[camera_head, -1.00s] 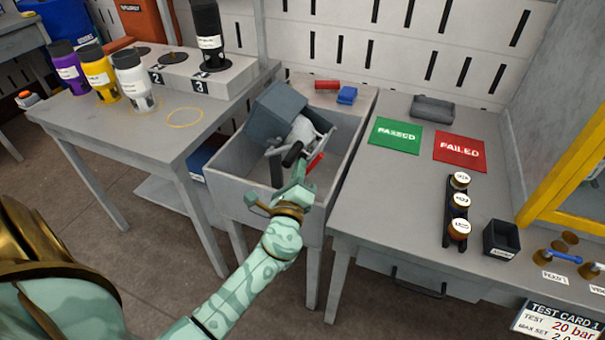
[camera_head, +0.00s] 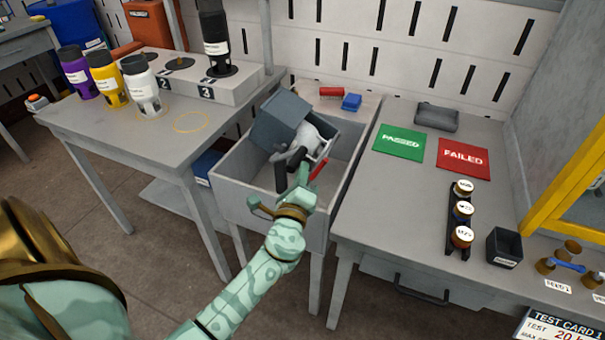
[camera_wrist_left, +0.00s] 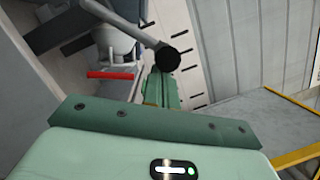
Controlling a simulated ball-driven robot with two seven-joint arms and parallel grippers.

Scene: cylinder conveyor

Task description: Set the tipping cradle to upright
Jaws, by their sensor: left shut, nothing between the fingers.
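The tipping cradle (camera_head: 281,121) is a dark grey box, tilted, inside a light grey open trough between the two tables. A white rounded body (camera_head: 311,137) sits in its frame; it also shows in the left wrist view (camera_wrist_left: 118,45). A dark-ended bar (camera_head: 280,177) and a red handle (camera_head: 318,170) stick out at its front. In the left wrist view the red handle (camera_wrist_left: 110,74) and a bar with a black round end (camera_wrist_left: 167,58) lie close ahead of the fingers. My left gripper (camera_head: 301,172) is shut and empty, beside the bar; contact is unclear. My right gripper is not in view.
The trough's wall (camera_head: 262,205) surrounds the cradle. The left table (camera_head: 150,138) holds several bottles. The right table (camera_head: 375,200) carries green and red mats, a vial rack (camera_head: 461,215) and a black bin (camera_head: 504,247). Red and blue blocks (camera_head: 351,101) lie behind the trough.

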